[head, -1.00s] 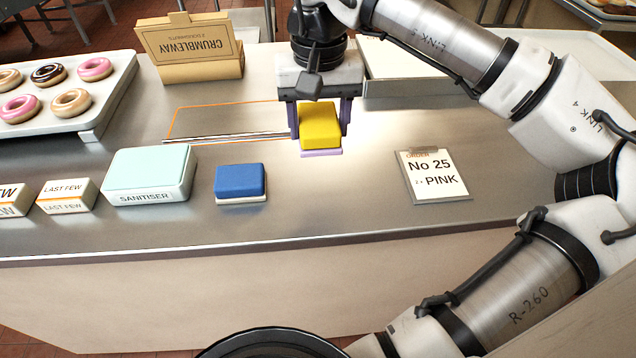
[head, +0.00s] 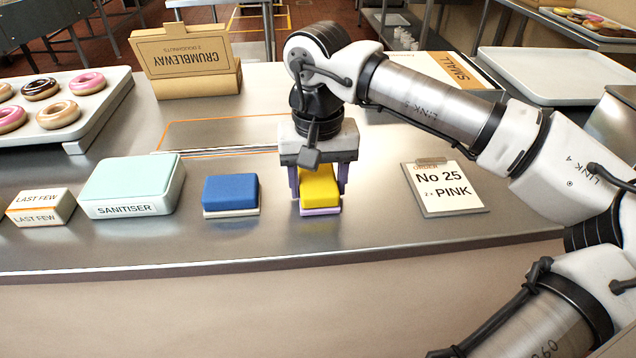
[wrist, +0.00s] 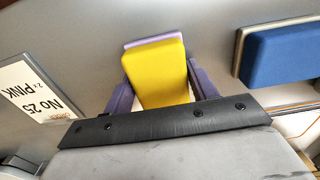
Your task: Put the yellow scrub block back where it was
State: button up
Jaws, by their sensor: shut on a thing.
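The yellow scrub block (head: 320,187) has a yellow body on a thin lilac base. My gripper (head: 319,190) is shut on it, one purple finger on each side. The block is upright, low over the counter, to the right of the blue block (head: 231,193); I cannot tell whether its base touches the steel. In the wrist view the yellow scrub block (wrist: 158,72) sits between the fingers of my gripper (wrist: 157,85), and the blue block (wrist: 282,52) lies apart at the right.
A mint sanitiser tub (head: 132,186) and a "LAST FEW" sign (head: 40,207) stand to the left. The order clipboard (head: 446,187) lies to the right. An orange-outlined panel (head: 215,134), a doughnut box (head: 187,60) and a doughnut tray (head: 75,128) are behind. The counter's front edge is close.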

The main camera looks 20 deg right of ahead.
aim_at(317, 179)
jog(key=shift+f, duration=0.2)
jog(key=o, duration=1)
jog(key=shift+r, duration=0.15)
notch_tip(317, 179, up, 12)
jog(key=shift+r, duration=0.1)
jog(key=shift+a, duration=0.1)
